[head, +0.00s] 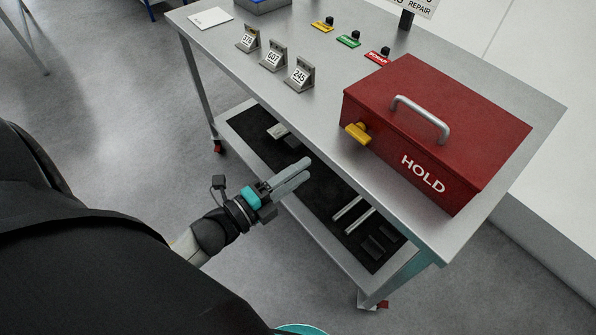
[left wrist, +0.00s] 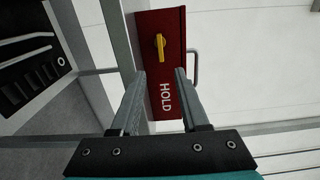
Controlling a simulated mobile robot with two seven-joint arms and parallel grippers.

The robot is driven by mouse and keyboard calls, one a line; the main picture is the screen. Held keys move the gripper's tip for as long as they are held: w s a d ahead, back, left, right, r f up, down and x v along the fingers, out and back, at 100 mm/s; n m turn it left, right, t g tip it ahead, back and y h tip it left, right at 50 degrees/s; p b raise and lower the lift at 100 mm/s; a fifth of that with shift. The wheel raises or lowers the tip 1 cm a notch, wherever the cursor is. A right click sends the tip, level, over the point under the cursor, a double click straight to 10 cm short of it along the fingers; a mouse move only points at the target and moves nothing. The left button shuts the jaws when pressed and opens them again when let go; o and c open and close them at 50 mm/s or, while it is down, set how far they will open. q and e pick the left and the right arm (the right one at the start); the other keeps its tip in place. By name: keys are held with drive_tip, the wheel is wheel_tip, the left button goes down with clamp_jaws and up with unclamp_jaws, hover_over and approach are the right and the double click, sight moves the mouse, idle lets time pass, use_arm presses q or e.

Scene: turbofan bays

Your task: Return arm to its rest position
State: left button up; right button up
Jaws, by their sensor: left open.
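My left gripper (head: 292,178) is in front of the near edge of the steel cart, apart from it, with its fingers pointing towards the cart. It is open and empty; in the left wrist view the two fingers (left wrist: 160,95) stand apart with nothing between them. Beyond them is the red HOLD box (left wrist: 157,60), which in the head view (head: 400,140) sits shut on the right of the cart top. It has a yellow latch (head: 357,133) and a grey handle (head: 420,118). My right gripper does not show.
The cart top (head: 235,78) holds numbered stands (head: 273,58) and yellow, green and red tags (head: 348,40). A lower shelf (head: 262,128) with dark foam and metal parts lies beneath. The floor (head: 110,110) on the left is clear.

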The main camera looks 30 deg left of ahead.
use_arm(q)
drive_tip(key=s+a+f+n+g+y, duration=0.1)
drive_tip(key=s+f+n+g+y, duration=0.35)
drive_tip(key=f, duration=0.85)
drive_tip(key=s+a+f+n+g+y, duration=0.1)
drive_tip(key=s+f+n+g, duration=0.2)
drive_tip(key=s+f+n, duration=0.75)
drive_tip(key=s+d+f+n+g, duration=0.1)
drive_tip(key=s+f+g, duration=0.3)
drive_tip(key=s+f, duration=0.4)
drive_tip(key=s+d+f+n+g, duration=0.2)
drive_tip(key=s+f+n+g, duration=0.1)
drive_tip(key=s+f, duration=0.4)
drive_tip(key=shift+s+f+n+g+y, duration=0.4)
drive_tip(key=shift+s+g, duration=0.25)
drive_tip(key=shift+g, duration=0.1)
drive_tip(key=shift+o, duration=0.2)
